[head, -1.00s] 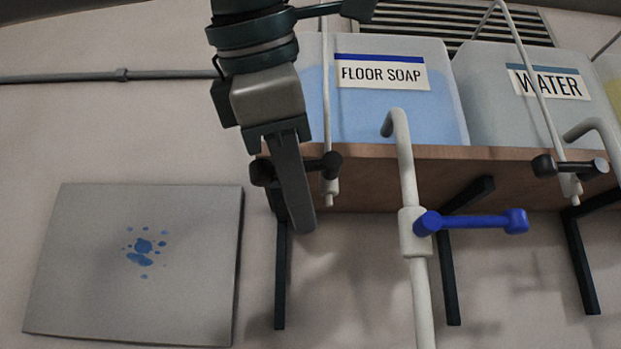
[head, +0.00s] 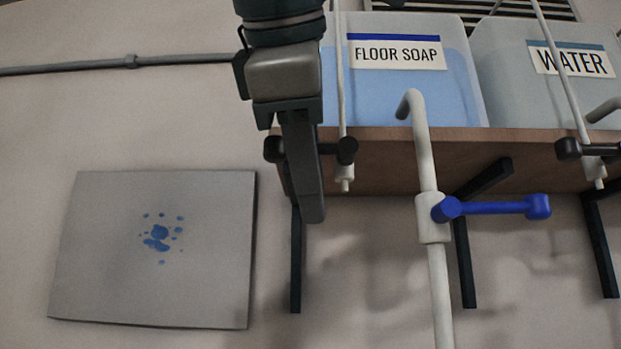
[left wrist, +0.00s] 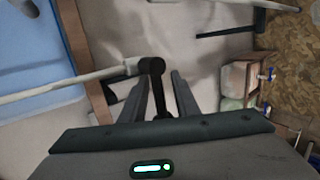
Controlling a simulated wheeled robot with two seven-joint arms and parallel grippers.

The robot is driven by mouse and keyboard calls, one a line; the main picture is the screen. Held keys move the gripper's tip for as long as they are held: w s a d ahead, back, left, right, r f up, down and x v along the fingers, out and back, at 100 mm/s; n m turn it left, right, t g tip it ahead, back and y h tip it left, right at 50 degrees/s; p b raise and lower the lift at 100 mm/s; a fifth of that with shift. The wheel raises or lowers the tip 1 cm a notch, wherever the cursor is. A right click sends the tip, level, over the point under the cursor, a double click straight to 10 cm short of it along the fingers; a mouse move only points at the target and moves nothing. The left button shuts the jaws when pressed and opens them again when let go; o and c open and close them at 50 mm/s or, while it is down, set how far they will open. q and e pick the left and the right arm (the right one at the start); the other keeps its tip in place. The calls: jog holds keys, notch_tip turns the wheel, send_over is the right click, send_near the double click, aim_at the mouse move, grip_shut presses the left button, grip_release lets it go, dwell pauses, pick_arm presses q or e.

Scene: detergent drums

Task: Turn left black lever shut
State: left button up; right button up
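The left black lever (head: 346,151) sits on the thin white pipe below the floor soap drum (head: 400,95). It lies about level in the head view, with its round end left of the pipe. My left gripper (head: 312,215) points down in front of the lever and hides its middle. In the left wrist view the black lever (left wrist: 151,67) runs between the two fingers of my left gripper (left wrist: 160,85), with gaps showing beside it. The fingers are apart, on either side of the lever. My right gripper is in neither view.
A blue lever (head: 495,207) sits on the thick white pipe (head: 425,165) to the right. Another black lever (head: 568,149) is below the water drum (head: 520,100). The wooden shelf (head: 400,150) has dark brackets. A grey panel (head: 110,250) with blue spots is at lower left.

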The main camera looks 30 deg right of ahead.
pick_arm(q)
jog(key=shift+s+a+r, duration=0.1)
jog(key=b+v, duration=0.3)
jog(key=v, duration=1.4)
dwell(0.5)
jog(key=shift+s, duration=0.1)
